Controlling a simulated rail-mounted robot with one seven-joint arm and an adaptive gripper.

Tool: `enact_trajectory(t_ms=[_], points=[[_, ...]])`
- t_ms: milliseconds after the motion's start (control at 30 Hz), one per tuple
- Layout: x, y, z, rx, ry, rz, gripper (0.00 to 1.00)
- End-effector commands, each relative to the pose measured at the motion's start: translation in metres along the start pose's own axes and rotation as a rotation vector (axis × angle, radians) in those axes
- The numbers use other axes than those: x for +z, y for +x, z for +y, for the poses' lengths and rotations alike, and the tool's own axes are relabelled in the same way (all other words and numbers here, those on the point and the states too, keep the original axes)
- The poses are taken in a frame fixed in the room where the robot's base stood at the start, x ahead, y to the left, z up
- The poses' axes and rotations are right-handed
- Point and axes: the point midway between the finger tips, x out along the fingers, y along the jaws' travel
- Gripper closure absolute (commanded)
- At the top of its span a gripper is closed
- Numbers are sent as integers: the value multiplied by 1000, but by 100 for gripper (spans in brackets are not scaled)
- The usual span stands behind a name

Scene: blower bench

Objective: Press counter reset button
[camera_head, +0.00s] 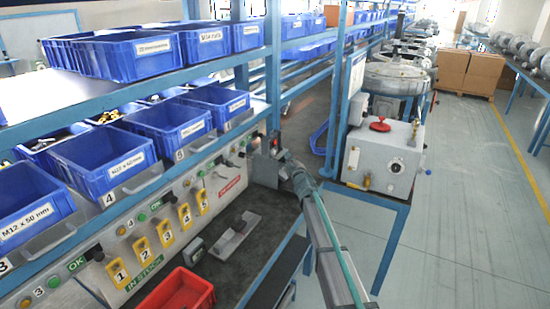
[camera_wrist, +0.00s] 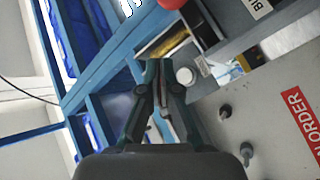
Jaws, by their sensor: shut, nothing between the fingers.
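My gripper (camera_wrist: 158,68) is shut and empty in the wrist view. A white round button-like part (camera_wrist: 186,76) is just right of its fingertips; I cannot tell whether they touch. I cannot tell for sure whether this part is the counter reset button. In the head view my gripper (camera_head: 277,154) is at the far right end of the grey control panel (camera_head: 228,187), by a small dark box (camera_head: 265,170). My gripper and arm partly hide this box. A small dark device (camera_head: 194,249) stands on the bench below the panel.
Blue bins (camera_head: 103,160) line the shelf above the panel. Dark knobs (camera_wrist: 225,111) stick out beside the red order label (camera_wrist: 302,117). A red ball-shaped part (camera_wrist: 172,3) is above the fingertips. A red bin (camera_head: 180,292) sits on the bench; a grey machine (camera_head: 383,155) stands right.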

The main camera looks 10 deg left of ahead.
Motion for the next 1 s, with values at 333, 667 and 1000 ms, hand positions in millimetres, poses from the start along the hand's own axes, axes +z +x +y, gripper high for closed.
enact_trajectory(t_ms=[333,667,1000], points=[[-14,20,-15,0,1,0,100],[-16,22,-16,0,1,0,100],[-16,22,-16,0,1,0,100]])
